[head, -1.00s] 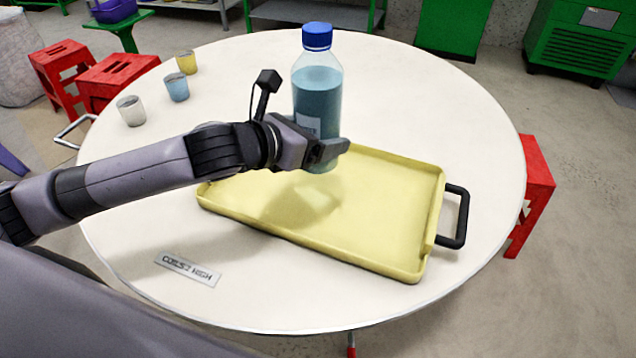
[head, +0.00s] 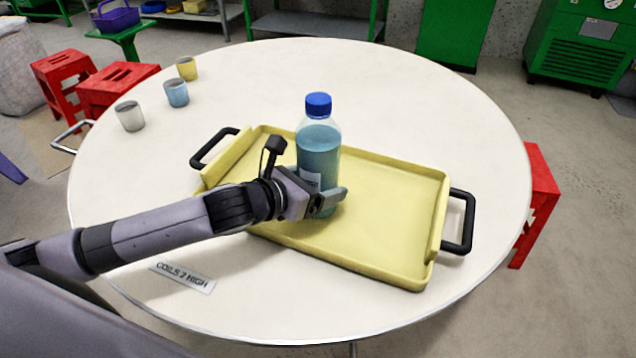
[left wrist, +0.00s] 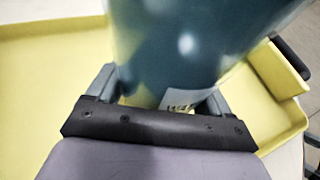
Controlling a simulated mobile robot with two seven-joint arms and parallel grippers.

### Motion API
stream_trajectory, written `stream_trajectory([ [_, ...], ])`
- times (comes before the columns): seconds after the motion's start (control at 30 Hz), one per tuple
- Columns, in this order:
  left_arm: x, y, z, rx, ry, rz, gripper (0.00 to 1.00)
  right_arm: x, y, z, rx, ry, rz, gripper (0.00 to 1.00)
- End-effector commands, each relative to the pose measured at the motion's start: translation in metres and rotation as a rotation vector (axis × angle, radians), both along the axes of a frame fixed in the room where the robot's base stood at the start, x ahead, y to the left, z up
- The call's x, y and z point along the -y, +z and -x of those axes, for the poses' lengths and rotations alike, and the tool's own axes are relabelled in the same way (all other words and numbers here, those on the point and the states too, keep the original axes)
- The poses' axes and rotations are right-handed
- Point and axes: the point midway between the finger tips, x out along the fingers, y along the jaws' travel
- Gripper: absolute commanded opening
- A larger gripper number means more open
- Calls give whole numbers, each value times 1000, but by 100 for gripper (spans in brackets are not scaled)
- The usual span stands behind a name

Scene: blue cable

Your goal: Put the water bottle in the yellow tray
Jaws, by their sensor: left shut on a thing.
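The water bottle (head: 318,152) is clear with blue liquid, a blue cap and a pale label. It is upright over the middle-left part of the yellow tray (head: 392,225). My left gripper (head: 328,203) is shut around the lower part of the bottle. In the left wrist view the bottle (left wrist: 190,45) fills the space between the fingers, with the tray (left wrist: 45,100) behind it. The bottle's base is mostly hidden by the gripper, so I cannot tell whether it touches the tray floor. My right gripper is not in view.
The tray has black handles at both ends, one on the right (head: 462,222). White (head: 130,116), blue (head: 176,93) and yellow (head: 187,69) cups stand at the table's back left. A label plate (head: 182,278) lies at the front left. The round table (head: 420,100) is otherwise clear.

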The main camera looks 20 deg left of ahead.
Motion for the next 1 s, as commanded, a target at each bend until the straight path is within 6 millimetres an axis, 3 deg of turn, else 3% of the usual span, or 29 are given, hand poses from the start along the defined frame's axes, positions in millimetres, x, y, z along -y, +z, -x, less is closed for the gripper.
stream_trajectory([
  [0.2,0,1,-1,7,-1,3,14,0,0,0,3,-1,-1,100],
  [0.23,0,-2,0,0,0,0,90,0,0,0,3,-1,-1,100],
  [0.27,0,-2,0,0,0,0,100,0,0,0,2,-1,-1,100],
  [0.67,-5,4,6,-1,1,-2,100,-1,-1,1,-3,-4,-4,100],
  [1.0,-28,25,54,-2,-1,-4,100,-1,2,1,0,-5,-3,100],
])
